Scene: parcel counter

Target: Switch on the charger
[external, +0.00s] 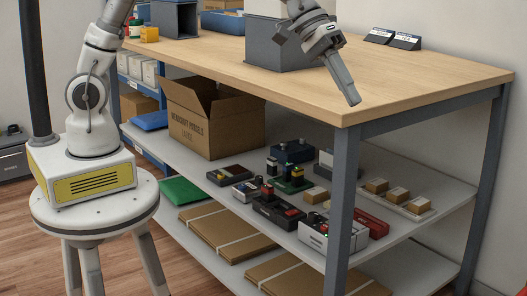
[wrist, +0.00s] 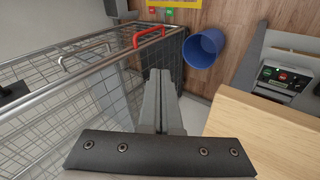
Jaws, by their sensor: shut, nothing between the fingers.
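The likely charger is a light grey box (external: 318,240) with a dark top panel, on the shelf under the counter by the near table leg. The leg partly hides it. A box with a dark panel and small red and green parts also shows at the right edge of the wrist view (wrist: 285,84); it looks like the same unit. The switch position is too small to tell. My gripper (external: 354,101) is shut and empty, in front of the counter's near corner and above the shelf. Its closed fingers (wrist: 160,74) show in the wrist view, apart from the box.
The wooden counter top (wrist: 255,140) overhangs the shelf beside my gripper. Battery-like units (external: 277,211) and small brown boxes (external: 316,195) crowd the shelf. A wire cage cart with a red handle (wrist: 149,36) stands left in the wrist view; a blue bin (wrist: 204,48) stands beyond.

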